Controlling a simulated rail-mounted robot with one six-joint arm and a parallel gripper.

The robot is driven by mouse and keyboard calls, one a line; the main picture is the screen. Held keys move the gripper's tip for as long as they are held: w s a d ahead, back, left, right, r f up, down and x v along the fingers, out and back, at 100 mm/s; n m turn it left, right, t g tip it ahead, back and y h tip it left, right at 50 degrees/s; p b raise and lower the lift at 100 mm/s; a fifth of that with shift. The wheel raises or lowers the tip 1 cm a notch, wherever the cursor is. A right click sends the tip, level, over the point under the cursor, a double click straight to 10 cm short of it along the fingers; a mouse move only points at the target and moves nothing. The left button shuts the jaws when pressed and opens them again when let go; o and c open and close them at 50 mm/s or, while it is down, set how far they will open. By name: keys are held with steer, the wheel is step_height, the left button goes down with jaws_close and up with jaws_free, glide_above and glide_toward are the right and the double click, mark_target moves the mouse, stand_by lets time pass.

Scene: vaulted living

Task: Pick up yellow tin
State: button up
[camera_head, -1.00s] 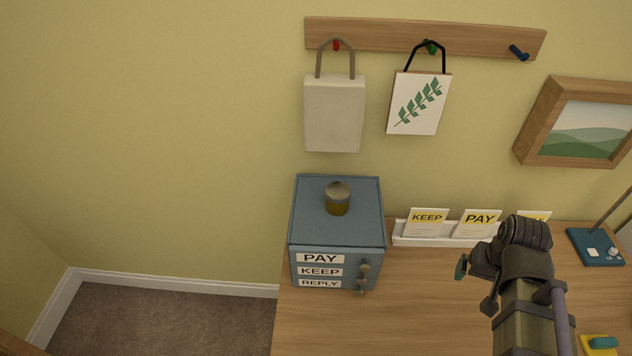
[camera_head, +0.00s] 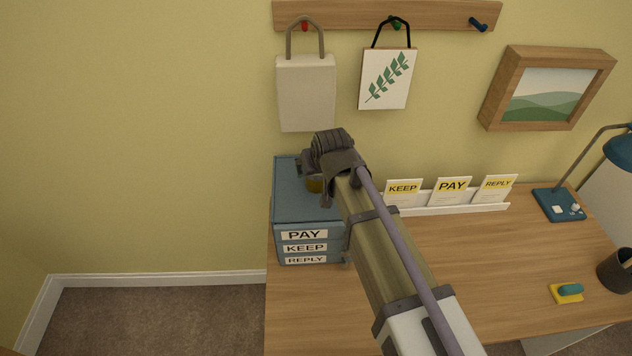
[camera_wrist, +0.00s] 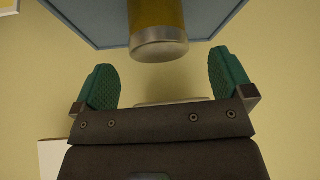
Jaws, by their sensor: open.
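The yellow tin (camera_head: 315,184) stands on top of the blue drawer box (camera_head: 290,200), mostly hidden by my arm in the head view. In the wrist view the tin (camera_wrist: 157,28) shows its yellow side and a silvery end, close ahead of the fingers and roughly midway between them. My gripper (camera_wrist: 165,82) is open, with a green pad on each side. The tin seems to be just beyond the fingertips, not clasped. In the head view my gripper (camera_head: 318,178) is over the box, and its fingers are largely hidden.
The box stands on the desk's left end, against the wall. A white rack (camera_head: 450,208) with labelled cards is to its right. A beige bag (camera_head: 306,95) and a leaf-print hanging (camera_head: 386,80) hang above. A lamp base (camera_head: 558,205) stands at the right.

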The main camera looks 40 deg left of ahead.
steer(key=b+x, duration=0.4)
steer(key=x, duration=0.1)
steer(key=shift+w+f, duration=0.1)
steer(key=shift+f, duration=0.05)
steer(key=c, duration=1.1)
steer(key=shift+r, duration=0.3)
